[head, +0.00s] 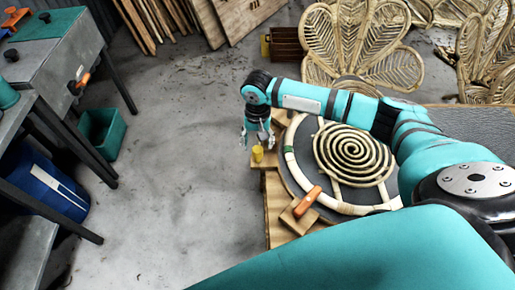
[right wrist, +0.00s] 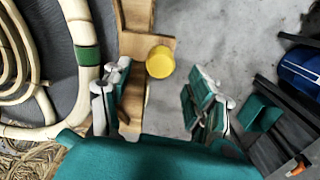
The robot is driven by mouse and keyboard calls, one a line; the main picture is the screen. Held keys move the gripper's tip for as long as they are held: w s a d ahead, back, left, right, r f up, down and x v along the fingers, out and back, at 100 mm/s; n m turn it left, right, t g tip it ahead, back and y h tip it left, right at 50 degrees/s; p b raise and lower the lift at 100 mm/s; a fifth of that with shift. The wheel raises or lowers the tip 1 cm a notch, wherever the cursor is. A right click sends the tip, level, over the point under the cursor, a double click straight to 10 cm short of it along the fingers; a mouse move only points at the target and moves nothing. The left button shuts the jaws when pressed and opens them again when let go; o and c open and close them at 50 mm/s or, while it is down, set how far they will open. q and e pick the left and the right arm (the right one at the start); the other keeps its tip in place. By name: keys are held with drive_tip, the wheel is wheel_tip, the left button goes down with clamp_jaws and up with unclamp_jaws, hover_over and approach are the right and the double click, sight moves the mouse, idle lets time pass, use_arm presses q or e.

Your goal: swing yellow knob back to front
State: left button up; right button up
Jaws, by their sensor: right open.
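The yellow knob (head: 257,153) is a short cylinder on a wooden block (head: 266,163) at the left edge of the workbench. In the right wrist view, the yellow knob (right wrist: 160,62) shows as a round top on the wood, just beyond the fingertips and roughly between them. My right gripper (head: 257,138) points down above the knob, open and empty. In the right wrist view, the fingers of my right gripper (right wrist: 160,95) stand wide apart, and neither visibly touches the knob. My left gripper is not in view.
A round board (head: 297,178) with a rattan spiral (head: 352,152) lies beside the knob. An orange-handled wooden clamp (head: 307,202) is nearer on the bench edge. Grey floor is clear to the left, before a metal table (head: 50,55) and green bin (head: 103,130).

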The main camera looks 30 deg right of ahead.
sight(258, 149)
wheel_tip(258, 149, down, 5)
drive_tip(key=shift+f, duration=0.1)
idle(0.3)
clamp_jaws()
